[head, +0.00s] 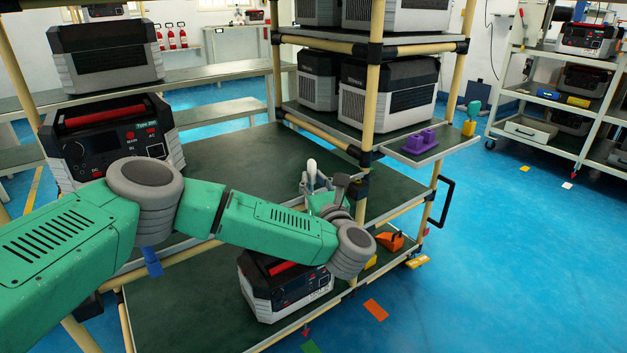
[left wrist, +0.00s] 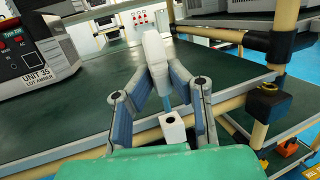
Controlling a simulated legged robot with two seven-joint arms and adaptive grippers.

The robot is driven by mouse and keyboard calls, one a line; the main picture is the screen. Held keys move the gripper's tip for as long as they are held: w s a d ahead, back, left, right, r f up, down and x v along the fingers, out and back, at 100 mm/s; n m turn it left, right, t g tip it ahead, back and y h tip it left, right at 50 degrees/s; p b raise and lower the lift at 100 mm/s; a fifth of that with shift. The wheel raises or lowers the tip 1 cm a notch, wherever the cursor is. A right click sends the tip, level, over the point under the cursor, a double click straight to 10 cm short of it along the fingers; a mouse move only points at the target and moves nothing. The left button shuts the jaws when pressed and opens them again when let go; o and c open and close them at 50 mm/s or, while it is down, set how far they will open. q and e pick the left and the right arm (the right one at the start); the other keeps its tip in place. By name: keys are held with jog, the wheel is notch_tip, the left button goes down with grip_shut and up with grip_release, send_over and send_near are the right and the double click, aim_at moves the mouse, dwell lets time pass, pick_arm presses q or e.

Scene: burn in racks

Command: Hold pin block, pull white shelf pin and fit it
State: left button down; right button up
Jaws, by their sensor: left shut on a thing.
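My left gripper (head: 314,182) reaches over the middle green shelf near the rack's front post. In the left wrist view the left gripper (left wrist: 164,82) has its grey fingers closed around a white, round-topped piece, which looks like the white shelf pin (left wrist: 154,48). Its white top (head: 311,166) also shows in the head view, standing above the fingers. A blue shaft runs down from it towards a small white cube with a dark hole (left wrist: 172,127); whether they are joined is unclear. A purple block (head: 418,142), possibly the pin block, sits on a small side shelf. My right gripper is out of view.
A power station (head: 108,145) stands left on the green shelf (head: 235,160); another (head: 285,287) is below. An orange piece (head: 390,241) lies lower right. The shelf's middle is clear.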

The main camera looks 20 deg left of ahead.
aim_at(312, 191)
pick_arm(q)
jog(key=shift+f, duration=1.9)
dwell(0.5)
jog(key=c, duration=1.5)
grip_release()
jog(key=shift+o, duration=0.2)
